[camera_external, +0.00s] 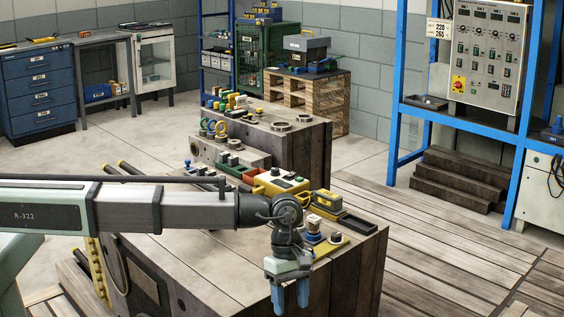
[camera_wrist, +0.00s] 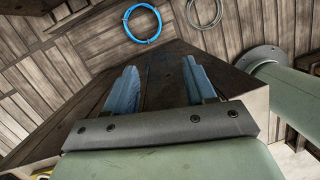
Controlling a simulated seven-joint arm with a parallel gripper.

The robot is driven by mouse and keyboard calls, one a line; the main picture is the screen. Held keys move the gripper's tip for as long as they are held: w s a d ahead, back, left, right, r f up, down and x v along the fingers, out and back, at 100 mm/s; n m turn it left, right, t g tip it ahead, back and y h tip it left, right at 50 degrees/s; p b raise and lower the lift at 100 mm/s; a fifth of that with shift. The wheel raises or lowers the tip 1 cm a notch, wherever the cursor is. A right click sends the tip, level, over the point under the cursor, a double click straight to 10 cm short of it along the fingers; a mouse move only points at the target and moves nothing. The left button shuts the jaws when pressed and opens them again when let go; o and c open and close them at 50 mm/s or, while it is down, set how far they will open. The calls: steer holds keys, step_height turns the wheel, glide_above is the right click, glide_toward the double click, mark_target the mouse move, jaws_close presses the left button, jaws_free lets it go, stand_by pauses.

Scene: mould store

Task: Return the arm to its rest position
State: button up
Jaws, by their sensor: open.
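A dark block face shows behind the gap. From these views I cannot tell how far the fingers are from the block.
A yellow device (camera_external: 327,203), a yellow-cased box (camera_external: 280,181) and small knobs stand on the block's far side. A blue hose coil (camera_wrist: 142,23) lies on the plank floor beside a grey coil (camera_wrist: 204,10). A blue rack (camera_external: 400,100) stands at right.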

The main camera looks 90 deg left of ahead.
steer(key=s+d+f+m+h, duration=0.2)
steer(key=s+d+f+m, duration=0.9)
steer(key=s+d+f, duration=0.3)
steer(key=s+a+f+m+g+y, duration=0.15)
steer(key=s+f+m, duration=0.25)
steer(key=s+f, duration=0.6)
steer(key=s+a+f+m+g+y, duration=0.1)
steer(key=s+a+f+m+g, duration=0.3)
steer(key=s, duration=0.9)
steer(key=s+a+f+m+g+y, duration=0.1)
steer(key=s+a+f+m, duration=0.1)
steer(key=s, duration=0.7)
steer(key=s+a+f+m+g+y, duration=0.1)
steer(key=s+a+f+m, duration=0.1)
steer(key=s, duration=0.7)
steer(key=shift+s+f+m, duration=0.25)
steer(key=shift+f+m, duration=0.35)
steer(key=shift+m, duration=0.4)
